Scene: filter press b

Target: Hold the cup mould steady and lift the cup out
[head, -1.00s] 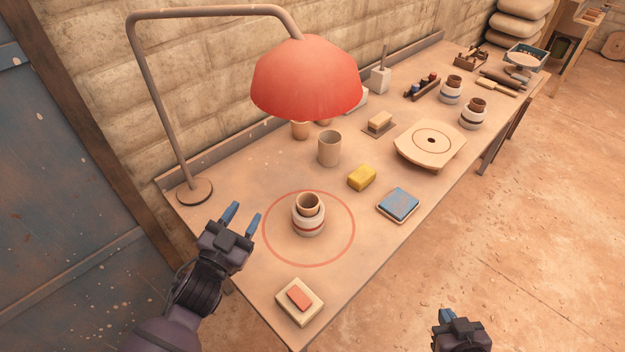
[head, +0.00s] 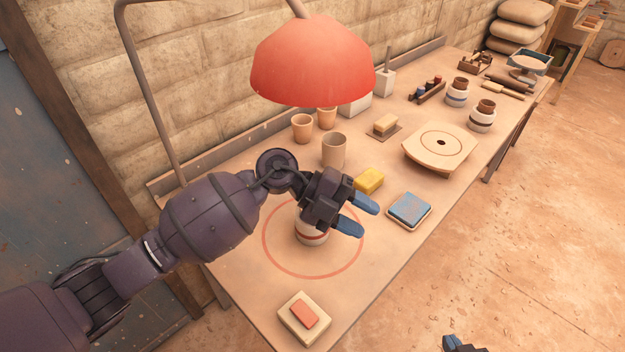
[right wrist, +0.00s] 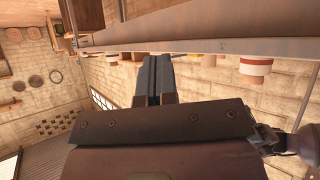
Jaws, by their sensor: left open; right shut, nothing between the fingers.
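The cup mould (head: 311,235), pale with a red band, stands upright inside a red ring marked on the table. My left gripper (head: 362,214) is open and covers the mould's top in the head view, its blue fingers pointing right past it. I cannot tell whether it touches the mould. The cup is hidden there. The right wrist view looks upside down and shows what seems to be the same red-banded mould (right wrist: 256,68) with the brown cup (right wrist: 255,83) in it. My right gripper (right wrist: 153,80) is shut and empty; it shows at the head view's bottom edge (head: 458,344), off the table.
A yellow sponge (head: 369,180) and a blue pad (head: 409,210) lie right of the ring. A grey cup (head: 334,150) stands behind it. A red lamp (head: 312,62) hangs overhead. A red block on a pale slab (head: 304,318) lies in front.

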